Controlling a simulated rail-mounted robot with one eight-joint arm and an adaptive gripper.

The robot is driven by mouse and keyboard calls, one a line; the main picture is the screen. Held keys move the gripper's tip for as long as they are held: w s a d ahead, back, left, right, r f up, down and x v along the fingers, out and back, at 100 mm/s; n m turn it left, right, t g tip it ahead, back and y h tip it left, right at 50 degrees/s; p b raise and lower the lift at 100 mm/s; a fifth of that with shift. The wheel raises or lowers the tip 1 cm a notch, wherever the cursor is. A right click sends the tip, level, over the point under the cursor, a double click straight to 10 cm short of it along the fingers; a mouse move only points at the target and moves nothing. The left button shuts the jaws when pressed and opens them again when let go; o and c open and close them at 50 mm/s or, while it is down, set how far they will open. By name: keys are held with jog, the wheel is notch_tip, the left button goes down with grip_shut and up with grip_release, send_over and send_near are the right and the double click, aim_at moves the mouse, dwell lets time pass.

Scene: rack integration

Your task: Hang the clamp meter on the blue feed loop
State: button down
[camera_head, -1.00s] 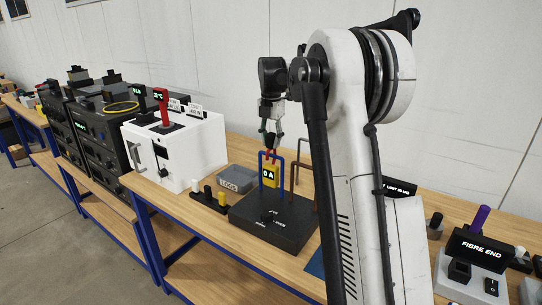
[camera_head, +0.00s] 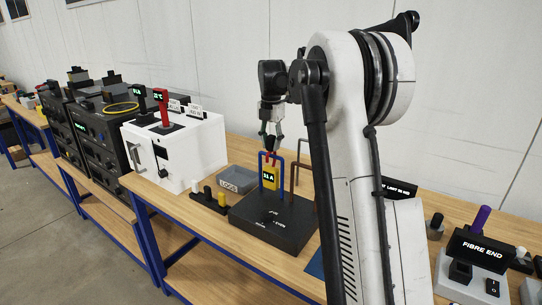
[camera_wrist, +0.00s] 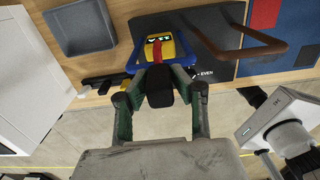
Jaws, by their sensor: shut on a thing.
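The clamp meter (camera_head: 270,177) is yellow with red jaws and a lit display that seems to read 11 A. It sits upright at the blue feed loop (camera_head: 261,166) on a black base box (camera_head: 272,222). In the wrist view, the yellow and red meter (camera_wrist: 159,48) shows inside the blue loop (camera_wrist: 131,65). The wrist view also shows my gripper (camera_wrist: 160,80). The exact contact and whether the jaws surround the loop's bar cannot be told.
A brown loop (camera_head: 293,168) stands just right of the blue one. A grey bin (camera_head: 237,179) and a dark holder with coloured pegs (camera_head: 209,200) are to the left. A white cabinet (camera_head: 176,151) stands beyond them. A FIBRE END unit (camera_head: 485,248) is at right.

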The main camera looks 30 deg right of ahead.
jog(key=shift+f, duration=0.2)
jog(key=c, duration=1.4)
grip_release()
jog(key=shift+r, duration=0.1)
notch_tip(320, 180, up, 12)
jog(key=shift+f, duration=0.1)
